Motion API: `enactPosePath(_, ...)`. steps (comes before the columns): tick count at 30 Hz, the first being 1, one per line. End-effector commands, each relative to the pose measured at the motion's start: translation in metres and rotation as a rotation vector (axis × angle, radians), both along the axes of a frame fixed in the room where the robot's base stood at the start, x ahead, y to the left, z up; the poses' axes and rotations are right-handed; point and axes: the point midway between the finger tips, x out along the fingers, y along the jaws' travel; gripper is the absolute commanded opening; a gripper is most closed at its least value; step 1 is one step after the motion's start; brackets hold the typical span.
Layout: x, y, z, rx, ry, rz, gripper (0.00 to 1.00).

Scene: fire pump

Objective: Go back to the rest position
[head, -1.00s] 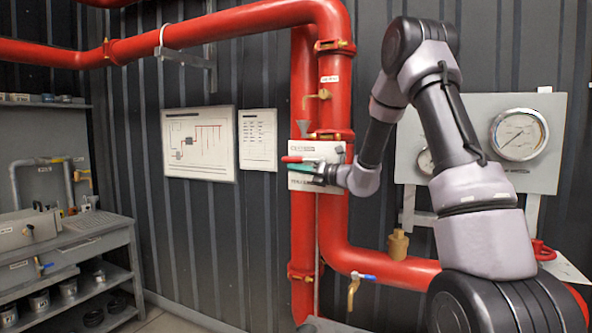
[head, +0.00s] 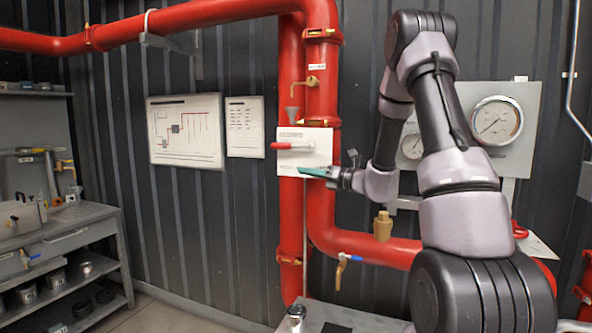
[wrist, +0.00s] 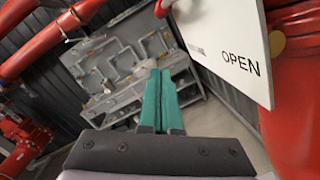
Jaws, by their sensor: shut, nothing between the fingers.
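My gripper (head: 318,172) is shut and empty. In the head view it hangs just below the red lever handle (head: 290,146) on the white valve plate (head: 318,158), and appears apart from the lever. In the wrist view its teal fingers (wrist: 160,102) lie side by side and point toward the workbench in the distance. My arm stretches from the lower right up and over to the plate, so it is not folded in. The plate, marked OPEN, also shows at the upper right of the wrist view (wrist: 228,40).
Red pipes (head: 322,215) stand directly behind the plate. A gauge panel (head: 525,95) is on the wall behind my arm. A grey workbench (head: 90,213) stands at the left. The space between the workbench and the pipes looks free.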

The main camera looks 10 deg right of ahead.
Motion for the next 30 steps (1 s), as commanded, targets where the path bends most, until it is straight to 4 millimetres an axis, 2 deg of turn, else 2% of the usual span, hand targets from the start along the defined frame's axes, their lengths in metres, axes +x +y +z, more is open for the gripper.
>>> enactPosePath(4,-0.011,0.001,0.005,-0.03,-0.017,0.025,0.0)
enactPosePath(8,-0.042,0.027,0.027,-0.169,-0.097,0.136,0.0)
enactPosePath(12,-0.104,0.061,0.051,-0.439,-0.255,0.329,0.0)
enactPosePath(17,-0.177,0.076,0.061,-0.779,-0.47,0.539,0.0)
enactPosePath(20,-0.218,0.073,0.063,-0.997,-0.614,0.658,0.0)
enactPosePath(24,-0.265,0.056,0.063,-1.307,-0.822,0.807,0.0)
enactPosePath(30,-0.312,0.014,0.07,-1.758,-1.115,0.987,0.0)
